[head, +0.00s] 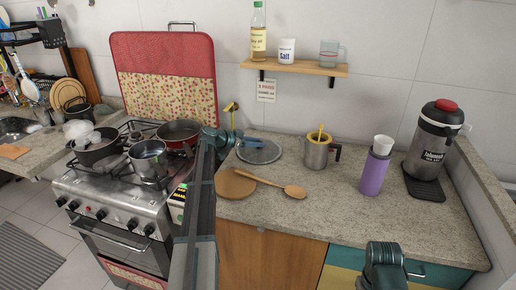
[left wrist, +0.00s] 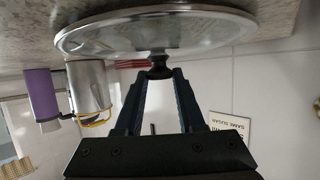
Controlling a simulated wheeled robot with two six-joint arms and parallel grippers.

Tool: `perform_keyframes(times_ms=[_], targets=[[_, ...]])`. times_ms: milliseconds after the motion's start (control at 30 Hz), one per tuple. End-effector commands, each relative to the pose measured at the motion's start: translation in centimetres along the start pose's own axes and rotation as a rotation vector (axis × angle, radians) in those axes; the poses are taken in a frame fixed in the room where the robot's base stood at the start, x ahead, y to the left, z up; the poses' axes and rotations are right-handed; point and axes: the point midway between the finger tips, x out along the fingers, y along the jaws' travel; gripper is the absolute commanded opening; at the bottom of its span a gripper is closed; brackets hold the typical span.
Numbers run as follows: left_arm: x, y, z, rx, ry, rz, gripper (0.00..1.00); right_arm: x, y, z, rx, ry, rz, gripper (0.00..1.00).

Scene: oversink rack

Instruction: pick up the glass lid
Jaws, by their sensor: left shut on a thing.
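The glass lid (head: 262,153), round and clear with a metal rim and a dark knob, is at the back of the counter in the head view. It also shows in the left wrist view (left wrist: 190,32), where the picture is upside down. My left gripper (left wrist: 160,72) is shut on the lid's knob, with one finger on each side. In the head view, my left gripper (head: 240,142) is partly hidden by its own arm. The lid is level and close to the counter; I cannot tell whether it touches it. My right gripper is out of view; only part of that arm shows.
A metal pitcher (head: 316,154) with something yellow in it stands just right of the lid. A round wooden board (head: 232,186) and wooden spoon (head: 293,191) lie in front. A purple tumbler (head: 374,174) stands farther right. The stove with a red pan (head: 180,131) is left. A shelf (head: 295,68) hangs above.

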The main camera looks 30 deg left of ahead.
Motion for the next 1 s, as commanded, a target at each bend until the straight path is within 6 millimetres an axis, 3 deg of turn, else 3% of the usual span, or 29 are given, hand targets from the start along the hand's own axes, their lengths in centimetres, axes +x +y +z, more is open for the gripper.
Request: perform_keyframes(times_ms=[267,800,1000], targets=[[-0.5,0.0,-1.2,0.0,0.001,0.0,0.0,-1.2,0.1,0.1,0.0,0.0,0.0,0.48],[-3.4,0.0,-8.3,0.0,0.001,0.0,0.0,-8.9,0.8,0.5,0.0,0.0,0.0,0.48],[-3.9,0.0,-9.4,0.0,0.001,0.0,0.0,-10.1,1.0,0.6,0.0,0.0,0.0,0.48]])
